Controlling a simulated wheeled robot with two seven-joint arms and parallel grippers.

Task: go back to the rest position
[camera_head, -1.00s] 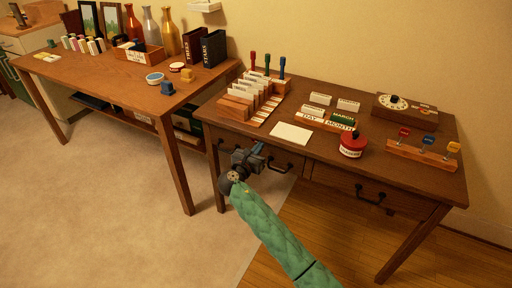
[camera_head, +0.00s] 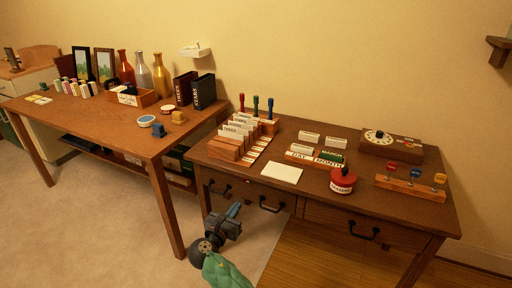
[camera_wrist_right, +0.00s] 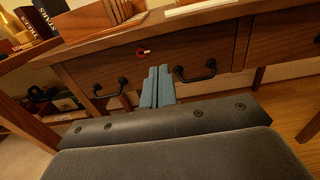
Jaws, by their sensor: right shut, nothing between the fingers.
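My right gripper (camera_head: 234,211) is in front of the desk's drawers, below the desk top, at the lower middle of the head view. Its green-sleeved arm comes in from the bottom. In the right wrist view its two blue-grey fingers (camera_wrist_right: 157,88) are together with nothing between them. They point at the drawer front (camera_wrist_right: 150,55), between two dark handles. My left gripper shows in neither view.
The desk (camera_head: 240,178) holds a card rack (camera_head: 238,138), a blank card (camera_head: 282,173), a red pot (camera_head: 342,181), a calendar block and a dial box (camera_head: 391,145). A longer table (camera_head: 120,129) stands at the left. Floor in front is clear.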

